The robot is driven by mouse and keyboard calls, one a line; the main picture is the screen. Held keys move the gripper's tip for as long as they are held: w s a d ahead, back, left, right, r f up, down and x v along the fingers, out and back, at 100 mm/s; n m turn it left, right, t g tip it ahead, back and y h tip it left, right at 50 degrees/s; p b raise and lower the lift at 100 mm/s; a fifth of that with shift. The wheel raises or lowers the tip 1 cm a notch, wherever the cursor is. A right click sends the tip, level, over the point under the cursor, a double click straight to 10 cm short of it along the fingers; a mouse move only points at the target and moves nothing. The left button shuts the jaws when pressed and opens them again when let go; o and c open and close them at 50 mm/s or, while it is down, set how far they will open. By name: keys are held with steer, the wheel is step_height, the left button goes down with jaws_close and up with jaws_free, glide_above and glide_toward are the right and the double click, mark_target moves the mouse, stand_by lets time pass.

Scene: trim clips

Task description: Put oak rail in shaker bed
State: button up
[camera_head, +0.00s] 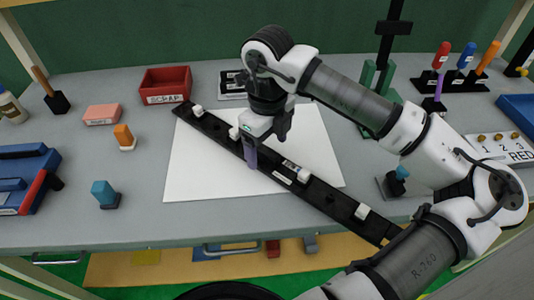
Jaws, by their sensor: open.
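My gripper (267,132) is open and points down over the middle of a long dark rail. The dark rail (320,193) lies diagonally across a white sheet, from upper left to lower right, with several white clips along it. No oak-coloured rail shows plainly on the bench, and I cannot tell which thing is the shaker bed. My gripper and wrist hide part of the dark rail.
The white sheet (205,175) covers mid-bench. A red SCRAP bin (166,84) stands behind it. A blue device (22,180), a pink block (102,114) and orange (123,133) and teal (103,191) pieces are left. Coloured handles (464,56) and a numbered plate (500,148) are right.

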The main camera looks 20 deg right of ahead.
steer(key=shift+f, duration=1.35)
steer(key=c, duration=1.4)
